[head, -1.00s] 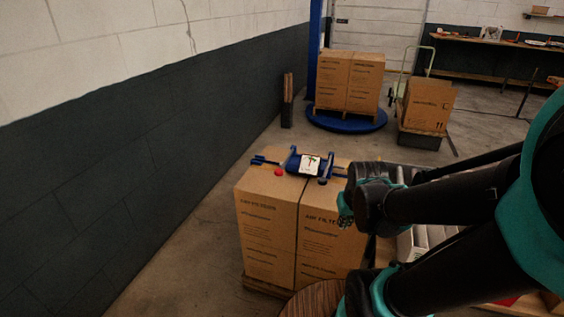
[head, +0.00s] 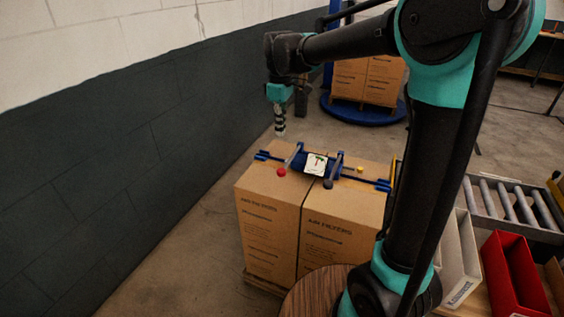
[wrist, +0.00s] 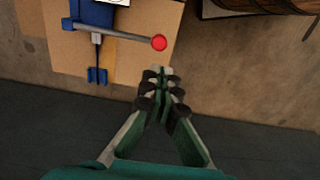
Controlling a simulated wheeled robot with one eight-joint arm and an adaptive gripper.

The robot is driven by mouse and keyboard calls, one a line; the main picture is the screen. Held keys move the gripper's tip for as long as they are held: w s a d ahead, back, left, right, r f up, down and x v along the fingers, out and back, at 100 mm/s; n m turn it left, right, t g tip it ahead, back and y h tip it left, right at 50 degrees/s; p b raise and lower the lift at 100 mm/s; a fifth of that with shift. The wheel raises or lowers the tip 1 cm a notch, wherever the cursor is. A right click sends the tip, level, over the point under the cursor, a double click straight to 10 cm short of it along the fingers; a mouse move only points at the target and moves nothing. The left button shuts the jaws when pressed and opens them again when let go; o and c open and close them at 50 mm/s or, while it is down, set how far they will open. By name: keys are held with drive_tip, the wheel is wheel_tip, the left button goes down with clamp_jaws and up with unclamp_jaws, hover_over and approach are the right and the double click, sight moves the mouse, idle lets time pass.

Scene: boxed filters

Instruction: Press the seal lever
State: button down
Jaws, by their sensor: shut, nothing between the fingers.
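A blue strapping tool (head: 316,164) with a white display lies on top of two cardboard boxes (head: 270,220). A grey lever with a red ball knob (head: 281,172) is on its left side; the knob also shows in the wrist view (wrist: 159,43). A second grey lever ends in a dark knob (head: 328,184). No label shows which one is the seal lever. My gripper (head: 280,130) is shut and empty. It points down above the far left part of the boxes, apart from the red knob. In the wrist view its fingertips (wrist: 162,73) are just below the knob.
A dark and white wall (head: 110,140) runs along the left. A blue round turntable (head: 360,110) with boxes stands behind. At the right are a roller conveyor (head: 515,203), a red bin (head: 513,275) and a white bin (head: 458,262). A round wooden top (head: 312,296) is at the front.

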sight(279, 173)
idle(0.3)
wheel_tip(279, 173, down, 14)
idle(0.6)
drive_tip(key=shift+s+f, duration=0.1)
drive_tip(key=shift+f, duration=0.4)
wheel_tip(279, 173, down, 5)
drive_tip(key=t+h, duration=0.1)
drive_tip(key=t, duration=0.2)
drive_tip(key=shift+s+a+r, duration=0.1)
drive_tip(key=shift+r, duration=0.05)
drive_tip(key=shift+f+t, duration=0.4)
drive_tip(key=shift+f, duration=0.25)
